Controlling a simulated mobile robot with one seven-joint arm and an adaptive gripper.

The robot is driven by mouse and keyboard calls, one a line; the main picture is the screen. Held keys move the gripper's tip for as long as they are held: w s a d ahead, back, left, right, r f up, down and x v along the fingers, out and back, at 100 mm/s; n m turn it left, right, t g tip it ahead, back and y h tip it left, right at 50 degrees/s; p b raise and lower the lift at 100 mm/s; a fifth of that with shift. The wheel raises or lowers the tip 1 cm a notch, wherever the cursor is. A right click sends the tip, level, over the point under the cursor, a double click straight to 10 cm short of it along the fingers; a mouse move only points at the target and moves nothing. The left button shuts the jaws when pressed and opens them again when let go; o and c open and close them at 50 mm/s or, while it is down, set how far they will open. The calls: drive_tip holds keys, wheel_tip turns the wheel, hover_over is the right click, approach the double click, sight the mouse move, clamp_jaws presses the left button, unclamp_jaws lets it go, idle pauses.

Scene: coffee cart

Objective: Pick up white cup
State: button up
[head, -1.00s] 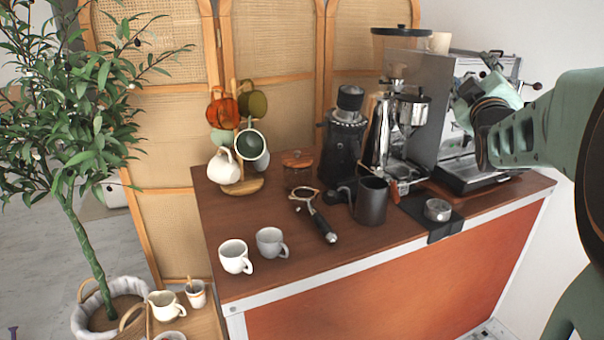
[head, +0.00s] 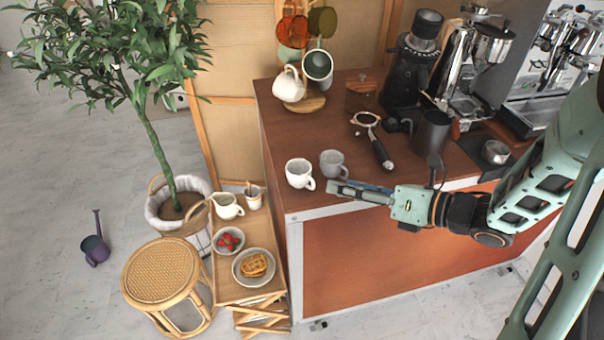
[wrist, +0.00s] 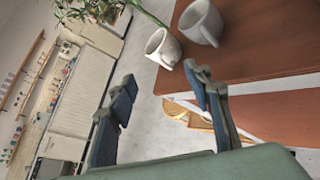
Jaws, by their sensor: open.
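A white cup (head: 299,174) stands upright on the wooden cart top near its front left corner, its handle to the right. A greyer cup (head: 333,163) stands just right of it. My gripper (head: 340,188) points left at the cart's front edge, close to both cups and touching neither as far as I can tell. In the wrist view my gripper (wrist: 160,80) has its fingers apart with nothing between them. The white cup (wrist: 162,48) lies just beyond the fingertips, and the grey cup (wrist: 202,22) is nearer, above the right finger.
A mug tree (head: 302,102) with several mugs, one white, stands behind. A portafilter (head: 374,140), dark pitcher (head: 432,133) and grinder (head: 412,65) stand to the right. A low wooden table (head: 232,288) with food and a stool (head: 162,268) are left of the cart.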

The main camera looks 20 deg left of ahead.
sight(302, 178)
drive_tip(key=p+x, duration=0.1)
drive_tip(key=x, duration=0.8)
drive_tip(key=shift+w+a+r, duration=0.1)
drive_tip(key=shift+w+a, duration=0.05)
drive_tip(key=shift+c, duration=0.5)
clamp_jaws()
